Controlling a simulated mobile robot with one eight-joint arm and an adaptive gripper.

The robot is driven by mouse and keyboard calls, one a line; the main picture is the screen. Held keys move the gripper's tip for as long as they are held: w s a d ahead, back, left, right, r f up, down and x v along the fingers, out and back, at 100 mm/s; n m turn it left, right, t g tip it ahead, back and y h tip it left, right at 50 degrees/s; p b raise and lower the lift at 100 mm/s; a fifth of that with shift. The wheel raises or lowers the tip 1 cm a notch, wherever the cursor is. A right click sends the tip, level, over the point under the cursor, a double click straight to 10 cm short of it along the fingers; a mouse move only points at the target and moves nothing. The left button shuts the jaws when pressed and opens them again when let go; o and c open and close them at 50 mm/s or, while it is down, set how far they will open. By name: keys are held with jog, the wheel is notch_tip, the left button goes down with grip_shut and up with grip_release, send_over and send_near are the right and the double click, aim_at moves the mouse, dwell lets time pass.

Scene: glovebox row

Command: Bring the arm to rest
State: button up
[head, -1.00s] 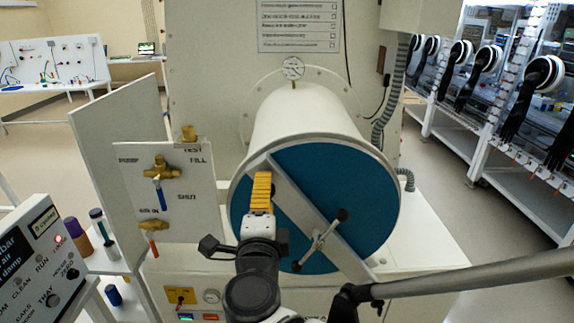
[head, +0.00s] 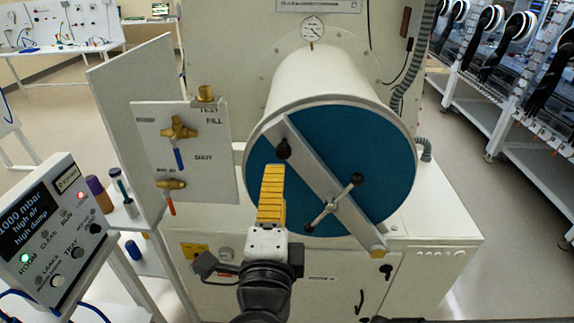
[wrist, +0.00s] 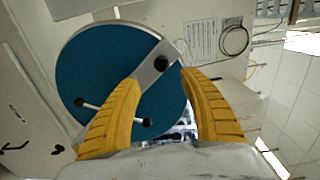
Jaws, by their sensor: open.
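My gripper (head: 271,190) has yellow ribbed fingers and is in front of the blue round door (head: 352,172) of a white cylindrical chamber (head: 318,80). In the wrist view my gripper (wrist: 158,75) has its two fingers apart, with nothing held between them. The blue door (wrist: 95,65) shows behind them, crossed by a grey bar (wrist: 152,72) with a black knob (wrist: 161,64) and a handle. In the head view the bar (head: 325,180) runs diagonally over the door. Whether the fingers touch the door cannot be told.
A valve panel (head: 180,155) with brass valves stands left of the chamber. A control box (head: 52,228) reading 1000 mbar is at lower left, near a small shelf with bottles (head: 120,190). Glovebox racks (head: 500,60) line the right; open floor (head: 455,150) lies between.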

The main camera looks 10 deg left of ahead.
jog(key=w+r+n+t+y+b, duration=0.1)
jog(key=w+r+n+y+b, duration=0.1)
jog(key=w+r+n+y, duration=0.25)
jog(key=s+d+f+n+g+h+b, duration=0.3)
jog(key=d+f+n+g, duration=0.5)
jog(key=d+f+n, duration=0.65)
jog(key=s+d+f+m+g+h+b, duration=0.1)
jog(key=s+d+f+m+g+h, duration=0.1)
jog(key=s+d+f, duration=0.4)
jog(key=d+f+g+h, duration=0.1)
jog(key=d+f+g, duration=0.1)
jog(key=d, duration=0.4)
jog(key=shift+f+b, duration=0.35)
jog(key=shift+f, duration=0.35)
